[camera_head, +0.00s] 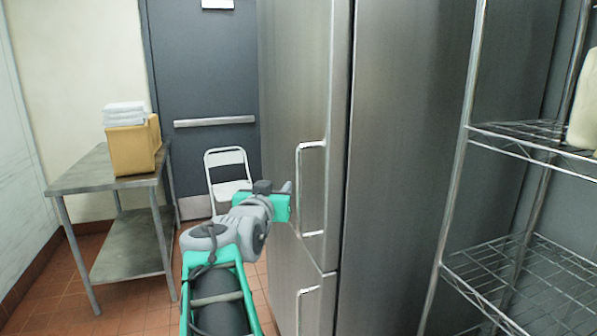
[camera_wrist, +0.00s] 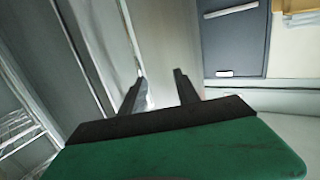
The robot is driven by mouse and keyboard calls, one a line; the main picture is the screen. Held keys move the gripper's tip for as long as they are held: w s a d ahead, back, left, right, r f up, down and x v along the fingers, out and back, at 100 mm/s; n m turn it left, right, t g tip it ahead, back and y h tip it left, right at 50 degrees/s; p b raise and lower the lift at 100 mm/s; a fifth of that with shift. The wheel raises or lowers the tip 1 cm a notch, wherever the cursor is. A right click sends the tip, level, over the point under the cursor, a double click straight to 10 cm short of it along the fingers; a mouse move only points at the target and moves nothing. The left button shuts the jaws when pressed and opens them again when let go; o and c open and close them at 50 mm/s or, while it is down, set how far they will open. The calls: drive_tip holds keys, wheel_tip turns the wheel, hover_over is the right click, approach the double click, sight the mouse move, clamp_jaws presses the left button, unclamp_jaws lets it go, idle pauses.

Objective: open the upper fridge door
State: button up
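The steel fridge stands in the middle of the head view, with its upper door (camera_head: 292,80) shut. The upper door's vertical bar handle (camera_head: 299,185) is on the door front. My gripper (camera_head: 275,187) is just left of the lower half of this handle in the picture. In the wrist view my gripper (camera_wrist: 160,85) has its two dark fingers apart, so it is open. A bright bar, which looks like the handle (camera_wrist: 131,40), runs down to near the left fingertip. I cannot tell whether they touch. No clear grip on the handle shows.
The lower door's handle (camera_head: 300,310) is below. A wire shelf rack (camera_head: 520,255) stands close on the right. A white folding chair (camera_head: 227,165) is behind my gripper. A steel table (camera_head: 85,170) with a yellow bin (camera_head: 133,148) stands at left. Floor between is open.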

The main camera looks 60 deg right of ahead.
sight(299, 169)
drive_tip(key=shift+m+g+h, duration=0.5)
drive_tip(key=shift+g+h, duration=0.1)
drive_tip(key=d, duration=0.3)
drive_tip(key=s+d+r+p, duration=0.1)
drive_tip(key=d, duration=0.2)
drive_tip(key=d+r+p, duration=0.1)
drive_tip(key=d, duration=0.2)
drive_tip(key=shift+s+d+r, duration=0.15)
drive_tip(key=shift+s+d, duration=0.1)
drive_tip(key=shift+d, duration=0.05)
drive_tip(key=shift+c, duration=0.5)
clamp_jaws()
